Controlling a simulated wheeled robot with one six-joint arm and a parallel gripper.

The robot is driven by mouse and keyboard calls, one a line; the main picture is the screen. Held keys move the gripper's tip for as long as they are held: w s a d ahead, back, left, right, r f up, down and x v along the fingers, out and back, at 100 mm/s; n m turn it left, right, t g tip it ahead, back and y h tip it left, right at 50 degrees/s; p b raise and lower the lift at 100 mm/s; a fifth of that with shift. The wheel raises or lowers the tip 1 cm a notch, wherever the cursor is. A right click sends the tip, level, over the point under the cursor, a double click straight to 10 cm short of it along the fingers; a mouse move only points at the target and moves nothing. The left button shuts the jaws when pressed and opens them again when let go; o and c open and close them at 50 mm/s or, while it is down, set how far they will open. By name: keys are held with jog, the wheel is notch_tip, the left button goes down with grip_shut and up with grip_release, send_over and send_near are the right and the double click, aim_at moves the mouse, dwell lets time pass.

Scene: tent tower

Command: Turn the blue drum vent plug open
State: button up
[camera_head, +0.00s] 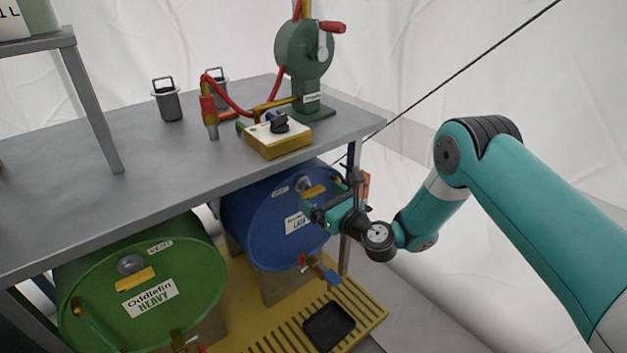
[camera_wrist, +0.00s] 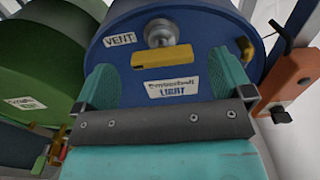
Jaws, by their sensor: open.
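The blue drum (camera_head: 262,232) lies on its side under the bench, its round end facing out. Its silver vent plug (camera_wrist: 158,33) is a round knob near the top of that end, beside a VENT label (camera_wrist: 120,40). A yellow bar (camera_wrist: 150,57) lies roughly level just below the knob. In the head view the plug (camera_head: 304,184) shows small, just beyond my gripper (camera_head: 322,207). My gripper is open in front of the drum's end. In the wrist view its two teal fingers (camera_wrist: 167,80) stand apart, with the yellow bar and a LIGHT label between them. I see no contact with the plug.
A green drum (camera_head: 150,285) with its own vent knob lies to the left. The grey bench top (camera_head: 120,190) is close above, carrying a green hand pump (camera_head: 305,62) and a yellow box (camera_head: 278,140). An orange part (camera_wrist: 288,75) is at the right. A black tray (camera_head: 328,325) lies below.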

aim_at(316, 193)
jog(key=shift+x, duration=2.05)
jog(key=shift+f, duration=0.1)
jog(key=shift+d, duration=0.1)
jog(key=c, duration=0.9)
